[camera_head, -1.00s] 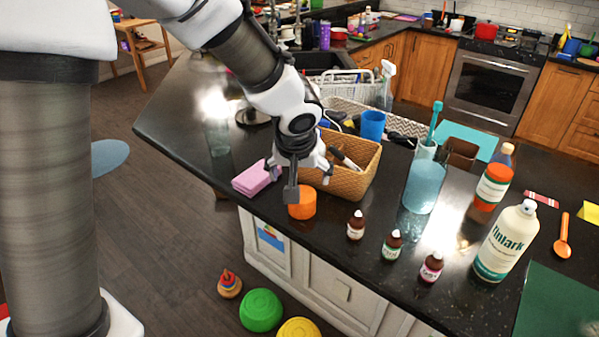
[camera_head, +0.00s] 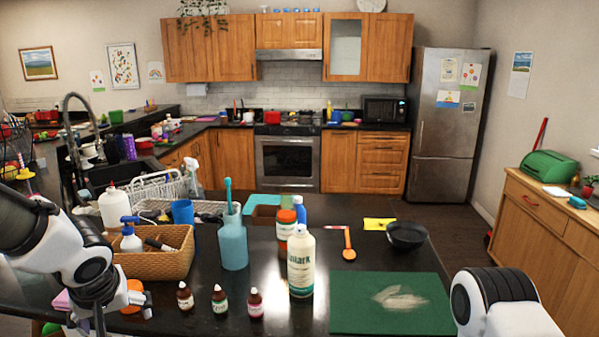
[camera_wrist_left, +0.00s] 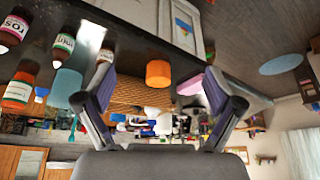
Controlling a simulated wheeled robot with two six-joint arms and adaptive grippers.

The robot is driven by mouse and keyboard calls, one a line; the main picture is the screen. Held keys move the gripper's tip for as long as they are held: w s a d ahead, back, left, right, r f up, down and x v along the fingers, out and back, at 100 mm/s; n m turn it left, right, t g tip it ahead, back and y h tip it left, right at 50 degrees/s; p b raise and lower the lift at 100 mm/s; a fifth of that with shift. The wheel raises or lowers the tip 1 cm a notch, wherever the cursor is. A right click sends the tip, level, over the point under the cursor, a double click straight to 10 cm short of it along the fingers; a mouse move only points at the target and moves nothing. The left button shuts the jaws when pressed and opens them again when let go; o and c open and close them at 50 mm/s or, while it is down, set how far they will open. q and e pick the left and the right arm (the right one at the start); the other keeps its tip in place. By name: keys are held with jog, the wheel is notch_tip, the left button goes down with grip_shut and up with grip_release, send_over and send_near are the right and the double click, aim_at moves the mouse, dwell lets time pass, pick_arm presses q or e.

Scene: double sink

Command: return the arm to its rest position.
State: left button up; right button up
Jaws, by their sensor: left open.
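My left arm comes in from the left edge. Its gripper (camera_head: 108,312) is low at the counter's front left, in front of the wicker basket (camera_head: 175,262). In the left wrist view the two fingers of this gripper (camera_wrist_left: 158,100) stand wide apart with nothing held between them. An orange cylinder (camera_wrist_left: 158,73) shows beyond the fingers, apart from them; in the head view it is partly hidden behind the gripper (camera_head: 133,290). Part of my right arm shows at the lower right, but its gripper is out of view.
Several small brown bottles (camera_head: 219,299) stand along the front edge near the gripper. A blue pitcher (camera_head: 233,245), a large cream bottle (camera_head: 301,265) and a green mat (camera_head: 390,318) are further right. A pink block (camera_wrist_left: 190,84) lies near the orange cylinder.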

pick_arm(q)
jog(key=s+f+g+b, duration=0.1)
jog(key=s+f+g, duration=0.1)
jog(key=f, duration=0.6)
jog(key=s+f+g+b, duration=0.2)
jog(key=f, duration=0.6)
jog(key=s+d+f+m+g+h+b, duration=0.1)
jog(key=s+d+f+g+h+b, duration=0.2)
jog(key=s+f, duration=1.05)
jog(key=s+d+f+g+b, duration=0.15)
jog(key=s+d+f, duration=0.25)
jog(key=s+f, duration=0.95)
jog(key=w+a+f+m+t, duration=0.1)
jog(key=w+m+t, duration=0.3)
jog(key=w, duration=0.4)
jog(key=shift+a+f+y, duration=0.15)
jog(key=shift+f+y, duration=0.25)
jog(key=shift+f, duration=0.25)
pick_arm(e)
notch_tip(320, 180, down, 8)
jog(key=shift+w+a, duration=0.15)
jog(key=shift+w, duration=0.2)
